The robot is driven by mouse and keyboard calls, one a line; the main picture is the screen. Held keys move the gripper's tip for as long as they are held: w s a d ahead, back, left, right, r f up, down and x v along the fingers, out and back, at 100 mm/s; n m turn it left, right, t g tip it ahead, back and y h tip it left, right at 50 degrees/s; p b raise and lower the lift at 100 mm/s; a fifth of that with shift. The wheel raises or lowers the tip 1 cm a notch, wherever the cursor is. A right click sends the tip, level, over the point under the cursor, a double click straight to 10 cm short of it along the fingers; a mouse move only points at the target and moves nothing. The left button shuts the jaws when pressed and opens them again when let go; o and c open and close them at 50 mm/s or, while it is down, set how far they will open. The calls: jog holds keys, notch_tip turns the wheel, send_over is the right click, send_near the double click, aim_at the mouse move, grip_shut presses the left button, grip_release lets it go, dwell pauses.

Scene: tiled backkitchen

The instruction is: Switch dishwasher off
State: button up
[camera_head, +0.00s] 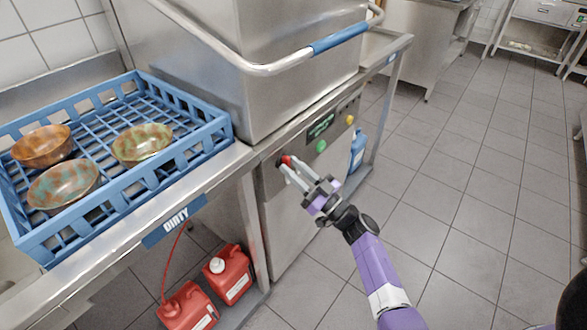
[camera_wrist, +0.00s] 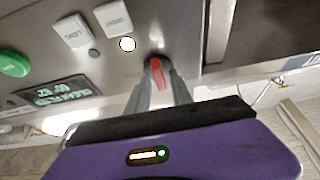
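The dishwasher (camera_head: 300,205) is a steel hood machine with a control strip along its front edge. A red switch knob (camera_wrist: 157,74) sits at the left end of that strip in the head view; a little red shows at my fingertips there (camera_head: 287,160). My gripper (camera_head: 289,167) reaches the strip from the front right. In the wrist view its two grey fingers (camera_wrist: 159,86) lie on either side of the red knob, close against it. The fingers hide part of the knob's base. The display (camera_head: 321,125) is lit green, and a white light (camera_wrist: 127,44) glows near the knob.
A green button (camera_head: 321,146) and a yellow one (camera_head: 350,120) sit further right on the strip. The hood handle (camera_head: 270,68) runs above. A blue rack (camera_head: 150,180) with bowls stands left. Red canisters (camera_head: 230,275) are below. The tiled floor at right is clear.

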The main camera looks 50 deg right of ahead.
grip_shut()
jog(key=shift+n, duration=0.4)
jog(key=n+y+b, duration=0.1)
jog(key=n, duration=0.1)
jog(key=n+y, duration=0.2)
jog(key=n, duration=0.1)
jog(key=shift+d+b, duration=0.1)
jog(key=shift+b, duration=0.3)
jog(key=n+g+y, duration=0.1)
jog(key=n, duration=0.2)
jog(key=n+g+y+b, duration=0.1)
jog(key=n, duration=0.2)
jog(key=shift+d+n+y, duration=0.1)
jog(key=shift+n+y, duration=0.2)
jog(key=shift+y, duration=0.1)
jog(key=n+g, duration=0.1)
jog(key=n, duration=0.1)
jog(key=n+g+y, duration=0.1)
jog(key=n, duration=0.2)
jog(key=shift+r, duration=0.1)
jog(key=n+g, duration=0.1)
jog(key=n, duration=0.4)
jog(key=shift+g+p, duration=0.35)
jog(key=shift+g, duration=0.05)
